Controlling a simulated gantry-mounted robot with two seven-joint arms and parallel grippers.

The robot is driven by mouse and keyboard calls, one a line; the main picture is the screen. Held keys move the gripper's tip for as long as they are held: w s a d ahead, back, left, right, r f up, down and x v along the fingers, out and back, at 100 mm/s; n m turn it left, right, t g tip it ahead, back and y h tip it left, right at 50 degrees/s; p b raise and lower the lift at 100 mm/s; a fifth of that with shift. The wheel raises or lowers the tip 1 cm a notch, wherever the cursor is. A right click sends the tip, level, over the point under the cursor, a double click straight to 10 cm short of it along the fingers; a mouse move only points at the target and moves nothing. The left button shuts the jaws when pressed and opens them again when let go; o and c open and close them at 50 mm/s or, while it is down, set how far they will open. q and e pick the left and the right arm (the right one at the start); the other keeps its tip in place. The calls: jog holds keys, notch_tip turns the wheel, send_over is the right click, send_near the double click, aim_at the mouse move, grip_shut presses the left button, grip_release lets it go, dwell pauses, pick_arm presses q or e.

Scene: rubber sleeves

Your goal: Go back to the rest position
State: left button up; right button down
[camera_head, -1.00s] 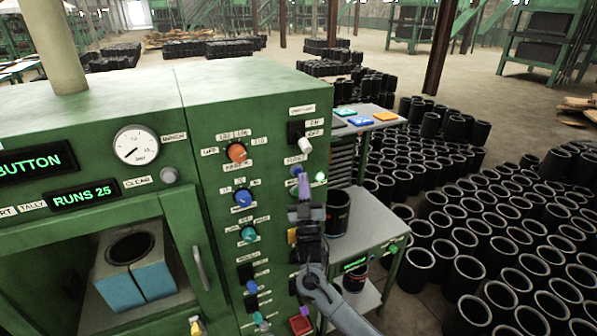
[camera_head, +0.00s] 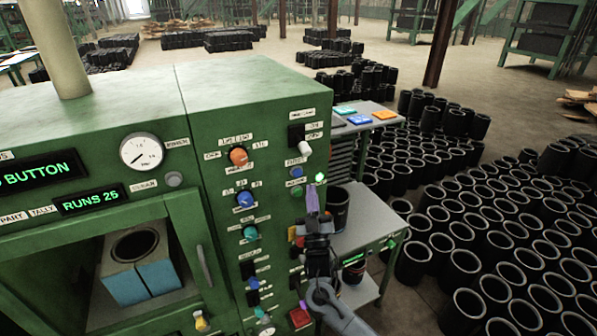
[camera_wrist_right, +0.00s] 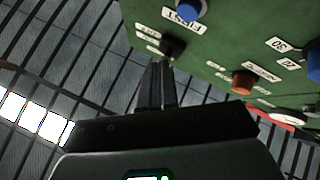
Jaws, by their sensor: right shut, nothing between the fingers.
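I cannot tell from these views how close the fingers are to the panel. My left gripper is in neither view.
A grey side table (camera_head: 375,221) with a black sleeve (camera_head: 341,208) stands right of the machine, close to my right arm. Many black sleeves (camera_head: 470,245) cover the floor at right. The machine's open chamber holds a blue and grey block (camera_head: 140,275).

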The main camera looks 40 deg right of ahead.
dwell(0.7)
jog(key=s+a+f+n+g+y, duration=0.1)
jog(key=s+a+f+g+y, duration=0.2)
jog(key=s+f, duration=0.7)
jog(key=s+a+f+g+y, duration=0.3)
jog(key=s+a+f, duration=0.15)
jog(key=f, duration=0.85)
jog(key=s+a+f+g+y, duration=0.4)
jog(key=s+a+g+y, duration=0.15)
jog(key=s, duration=0.35)
jog(key=s+a+r+n+g+y, duration=0.1)
jog(key=s+a+g, duration=0.25)
jog(key=s, duration=0.25)
jog(key=s+a+r+n+g, duration=0.1)
jog(key=s+a+n+g, duration=0.1)
jog(key=s+g, duration=0.3)
jog(key=w+p+v, duration=0.2)
jog(key=p+v, duration=1.2)
jog(key=shift+r+p, duration=0.4)
jog(key=shift+r, duration=0.25)
